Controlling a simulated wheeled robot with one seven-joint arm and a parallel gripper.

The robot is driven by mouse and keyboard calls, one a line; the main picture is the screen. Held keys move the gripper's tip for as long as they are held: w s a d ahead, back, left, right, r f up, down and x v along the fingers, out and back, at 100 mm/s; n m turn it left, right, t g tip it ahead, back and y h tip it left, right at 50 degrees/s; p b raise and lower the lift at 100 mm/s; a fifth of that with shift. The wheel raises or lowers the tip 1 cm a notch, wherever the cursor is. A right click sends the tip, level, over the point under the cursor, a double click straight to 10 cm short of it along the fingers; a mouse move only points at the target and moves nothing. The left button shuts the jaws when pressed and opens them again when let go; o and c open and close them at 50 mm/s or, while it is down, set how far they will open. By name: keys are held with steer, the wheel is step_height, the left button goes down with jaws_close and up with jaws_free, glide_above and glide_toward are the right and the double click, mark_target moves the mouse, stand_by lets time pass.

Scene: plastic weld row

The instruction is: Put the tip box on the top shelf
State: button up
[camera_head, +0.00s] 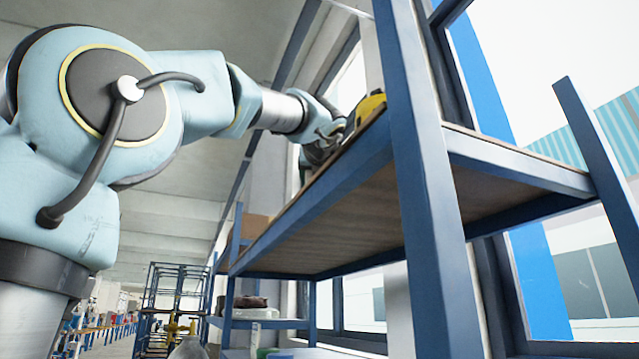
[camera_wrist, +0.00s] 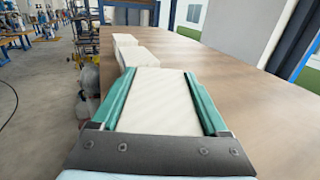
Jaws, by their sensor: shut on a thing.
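My gripper (camera_wrist: 158,76) is shut on a cream-white box, which I take as the tip box (camera_wrist: 160,105). The box lies between the two teal fingers in the wrist view. The wooden top of a shelf (camera_wrist: 225,85) spreads beneath and to the right of it. I cannot tell whether the box touches the board. In the head view my arm reaches up to the top shelf (camera_head: 345,215) of the blue rack. My gripper (camera_head: 318,152) is partly hidden there by the shelf edge, and the box cannot be made out.
Two pale boxes (camera_wrist: 133,57) stand just beyond the held box on the board. A yellow and dark thing (camera_head: 368,108) shows at the shelf edge near a blue post (camera_head: 425,190). A lower shelf (camera_head: 262,323) holds a brown item (camera_head: 243,302). The board's right side looks clear.

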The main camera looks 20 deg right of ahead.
steer(key=shift+f, duration=0.55)
steer(key=o, duration=1.4)
steer(key=shift+f, duration=0.1)
steer(key=shift+s, duration=0.15)
steer(key=b+v, duration=0.4)
steer(key=v, duration=0.6)
steer(key=shift+s+a+b, duration=0.1)
steer(key=shift+b, duration=0.25)
steer(key=shift+v, duration=0.8)
